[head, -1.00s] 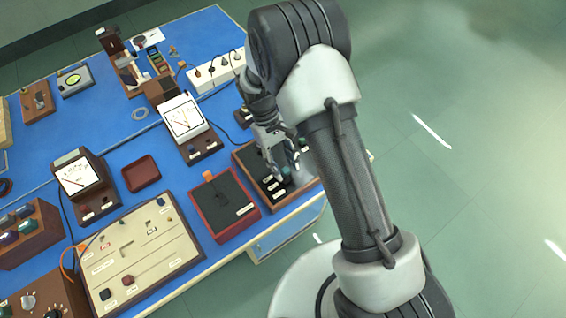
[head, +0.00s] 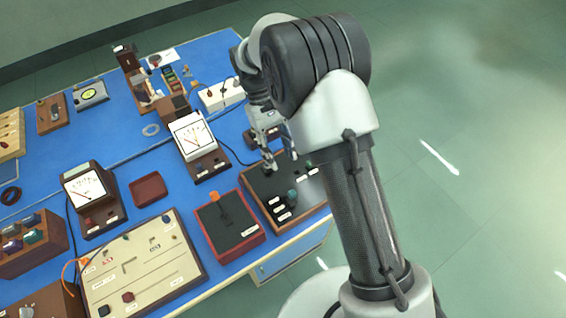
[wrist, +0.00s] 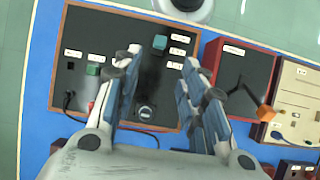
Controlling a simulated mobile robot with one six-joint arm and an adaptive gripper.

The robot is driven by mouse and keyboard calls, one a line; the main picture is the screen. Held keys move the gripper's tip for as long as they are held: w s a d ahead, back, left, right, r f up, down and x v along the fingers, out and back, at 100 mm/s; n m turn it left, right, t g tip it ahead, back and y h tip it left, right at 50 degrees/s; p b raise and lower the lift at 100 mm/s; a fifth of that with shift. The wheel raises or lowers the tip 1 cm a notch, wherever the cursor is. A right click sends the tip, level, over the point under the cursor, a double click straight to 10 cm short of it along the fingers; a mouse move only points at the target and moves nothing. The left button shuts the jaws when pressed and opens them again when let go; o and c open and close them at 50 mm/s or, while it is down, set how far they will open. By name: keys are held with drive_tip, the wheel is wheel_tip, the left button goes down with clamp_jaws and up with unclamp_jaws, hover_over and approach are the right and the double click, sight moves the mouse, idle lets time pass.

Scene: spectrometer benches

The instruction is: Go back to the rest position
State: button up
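My gripper (head: 268,163) is above the back part of a wooden box with a dark panel (head: 262,196) near the front edge of the blue bench. In the wrist view my gripper (wrist: 160,70) is open, its two fingers apart with nothing between them. The dark panel (wrist: 75,86) lies below the fingers, with a teal knob (wrist: 159,42) and a green knob (wrist: 93,69) on it. The fingers hide part of the panel.
A red-framed box (head: 228,224) with an orange part stands left of the dark panel. Two meters (head: 88,186) (head: 191,133), a beige board (head: 145,262) and a white socket strip (head: 222,94) crowd the blue bench (head: 120,110). The floor (head: 480,120) at right is clear.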

drive_tip(key=shift+r, duration=0.15)
idle(0.4)
drive_tip(key=s+d+r+m+t+y, duration=0.1)
drive_tip(key=s+d+r+m+t, duration=0.15)
drive_tip(key=d+r, duration=0.4)
drive_tip(key=s+d+r+m+t+y, duration=0.1)
drive_tip(key=s+d+r, duration=0.25)
drive_tip(key=r, duration=0.65)
drive_tip(key=s+d+r+m+t, duration=0.1)
drive_tip(key=s+d+t, duration=0.2)
drive_tip(key=s, duration=0.4)
drive_tip(key=s+d+r+m+t+y+b, duration=0.1)
drive_tip(key=s+d+m+t, duration=0.1)
drive_tip(key=s, duration=0.6)
drive_tip(key=shift+s+d+r+t, duration=0.3)
drive_tip(key=shift+d+r+t, duration=0.15)
drive_tip(key=shift+d, duration=0.2)
